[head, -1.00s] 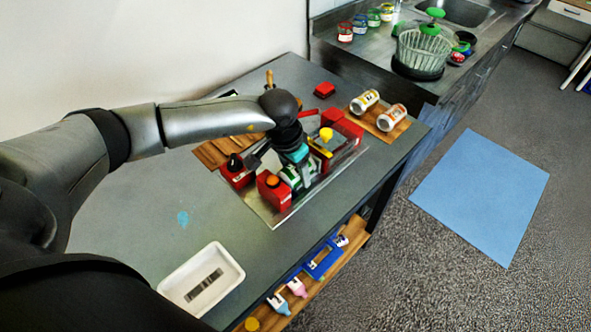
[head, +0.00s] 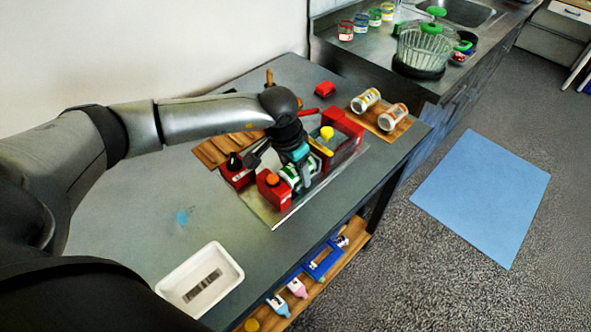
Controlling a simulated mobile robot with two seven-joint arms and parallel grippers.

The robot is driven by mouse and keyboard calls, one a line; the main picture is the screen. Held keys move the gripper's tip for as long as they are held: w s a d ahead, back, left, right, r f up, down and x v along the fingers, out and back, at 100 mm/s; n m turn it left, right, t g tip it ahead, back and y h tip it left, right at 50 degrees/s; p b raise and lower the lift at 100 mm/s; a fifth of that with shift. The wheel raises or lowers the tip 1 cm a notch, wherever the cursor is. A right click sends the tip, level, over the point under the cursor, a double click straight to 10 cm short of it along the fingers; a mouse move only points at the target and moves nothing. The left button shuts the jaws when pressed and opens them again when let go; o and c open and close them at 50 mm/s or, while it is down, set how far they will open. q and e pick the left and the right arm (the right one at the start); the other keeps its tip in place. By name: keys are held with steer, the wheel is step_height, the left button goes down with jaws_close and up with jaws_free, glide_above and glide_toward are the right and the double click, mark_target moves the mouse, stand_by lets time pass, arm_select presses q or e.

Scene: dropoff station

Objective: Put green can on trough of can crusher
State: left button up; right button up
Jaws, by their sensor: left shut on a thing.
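The can crusher (head: 349,132) is a red machine on a metal plate on the grey table, with a yellow knob and red blocks at both ends. The green can (head: 288,172) is white and green and lies on its side at the crusher's middle, between the red blocks. My left gripper (head: 302,168) comes down over it from above and is shut on it. The gripper hides part of the can and most of the trough, so I cannot tell whether the can touches the trough. My right gripper does not show.
Two cans (head: 380,112) lie on a wooden board at the table's right end. A white tray (head: 232,259) stands at the front edge. A lower shelf holds small bottles and a blue frame (head: 322,262).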

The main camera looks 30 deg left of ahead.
arm_select(q)
steer(key=o, duration=1)
steer(key=shift+r, duration=0.1)
steer(key=shift+r+p, duration=2.1)
steer(key=shift+r, duration=1.35)
